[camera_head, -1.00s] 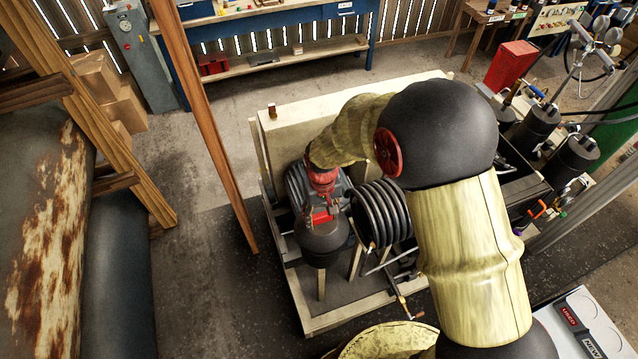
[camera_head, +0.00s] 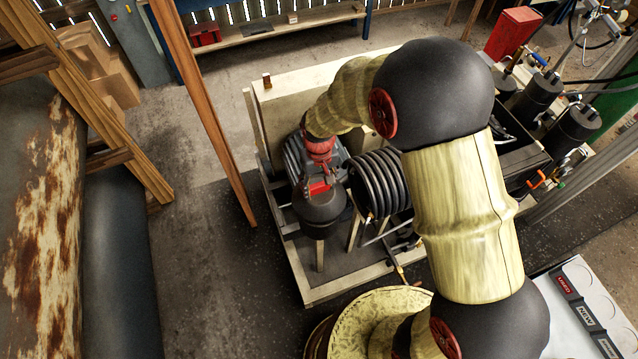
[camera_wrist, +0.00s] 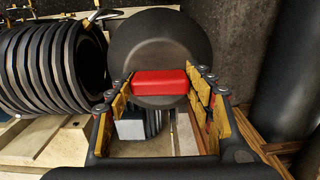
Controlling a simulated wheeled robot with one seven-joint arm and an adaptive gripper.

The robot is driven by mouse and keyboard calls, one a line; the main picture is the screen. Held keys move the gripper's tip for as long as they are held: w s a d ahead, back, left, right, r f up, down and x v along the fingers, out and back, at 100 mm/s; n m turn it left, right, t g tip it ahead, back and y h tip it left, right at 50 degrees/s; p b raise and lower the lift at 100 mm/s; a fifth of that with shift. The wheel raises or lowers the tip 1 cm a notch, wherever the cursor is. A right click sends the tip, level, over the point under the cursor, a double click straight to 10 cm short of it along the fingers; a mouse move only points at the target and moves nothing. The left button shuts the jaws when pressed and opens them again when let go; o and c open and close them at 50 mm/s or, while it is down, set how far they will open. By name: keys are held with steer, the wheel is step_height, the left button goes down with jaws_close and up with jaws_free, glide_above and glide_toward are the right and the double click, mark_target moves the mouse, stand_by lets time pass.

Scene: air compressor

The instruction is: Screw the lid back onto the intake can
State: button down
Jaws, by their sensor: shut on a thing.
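My gripper (camera_wrist: 162,95) is shut on a red bar (camera_wrist: 160,83), one finger on each side of it. The bar lies across a broad dark round piece (camera_wrist: 160,42), which looks like the lid. In the head view the red bar (camera_head: 319,187) shows just below my red wrist, over a dark rounded vessel (camera_head: 320,214) that appears to be the intake can. I cannot tell where lid and can meet, nor whether the threads are engaged. My wrist and forearm hide part of this spot.
A black ribbed coil (camera_head: 380,184) stands close to the right of the vessel. A pale wooden frame (camera_head: 330,288) surrounds the machine. A wooden post (camera_head: 205,115) rises to the left. A tray (camera_head: 585,310) marked USED and NEW is at lower right.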

mark_target(319, 195)
steer(key=shift+f+b, duration=1.05)
steer(key=shift+f, duration=0.85)
steer(key=shift+f+b, duration=0.9)
steer(key=shift+f, duration=0.1)
stand_by(0.5)
steer(key=c, duration=0.7)
jaws_free()
step_height(319, 195, up, 12)
steer(key=shift+r, duration=0.1)
steer(key=shift+c, duration=0.5)
